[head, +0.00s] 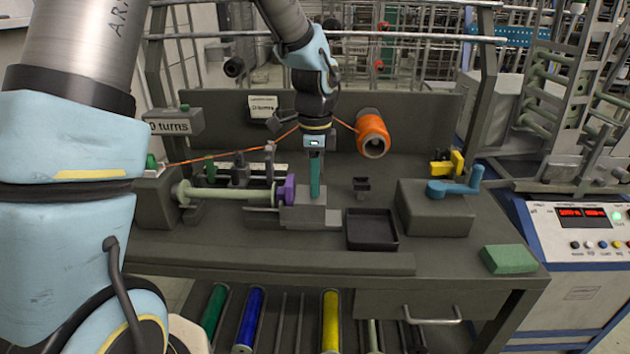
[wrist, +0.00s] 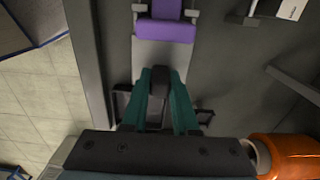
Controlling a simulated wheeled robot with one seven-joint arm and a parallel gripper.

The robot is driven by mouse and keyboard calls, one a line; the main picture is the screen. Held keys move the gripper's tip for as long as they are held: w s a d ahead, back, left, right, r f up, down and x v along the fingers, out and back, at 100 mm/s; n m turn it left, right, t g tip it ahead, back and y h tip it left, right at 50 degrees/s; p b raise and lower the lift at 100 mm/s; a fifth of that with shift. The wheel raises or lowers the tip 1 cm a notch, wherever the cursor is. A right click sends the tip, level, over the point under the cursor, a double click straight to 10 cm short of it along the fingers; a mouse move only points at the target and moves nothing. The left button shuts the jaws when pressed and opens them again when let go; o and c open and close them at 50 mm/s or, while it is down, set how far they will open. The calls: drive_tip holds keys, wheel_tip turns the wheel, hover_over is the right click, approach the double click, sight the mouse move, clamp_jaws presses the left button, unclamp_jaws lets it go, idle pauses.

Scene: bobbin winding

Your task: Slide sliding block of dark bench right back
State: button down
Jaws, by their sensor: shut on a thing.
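The sliding block (head: 302,213) is a grey block on the dark bench (head: 300,245), with a purple end piece (head: 286,190) on its left side. The purple piece also shows in the wrist view (wrist: 165,30). My gripper (head: 316,190) points down at the block from above. Its teal fingers (wrist: 158,105) are shut on a dark upright part of the block, seen between them in the wrist view. A pale green bobbin (head: 235,194) lies level left of the block, its right end at the purple piece. I cannot tell if they touch.
An orange thread spool (head: 372,134) sits on the back panel, its thread running left behind my gripper. A black tray (head: 371,230) stands just right of the block. A box with a blue crank (head: 455,188) and a green pad (head: 508,259) are farther right.

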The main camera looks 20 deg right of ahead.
drive_tip(key=shift+s+d, duration=0.1)
drive_tip(key=shift+s+d+p, duration=0.15)
drive_tip(key=shift+s+d, duration=0.2)
drive_tip(key=shift+d, duration=0.35)
drive_tip(key=shift+s+d+p, duration=0.15)
drive_tip(key=shift+s+d, duration=0.15)
drive_tip(key=shift+d, duration=0.4)
drive_tip(key=c, duration=0.7)
unclamp_jaws()
wheel_tip(320, 180, up, 11)
drive_tip(key=shift+f+b, duration=0.1)
drive_tip(key=shift+b, duration=0.4)
drive_tip(key=shift+a, duration=0.1)
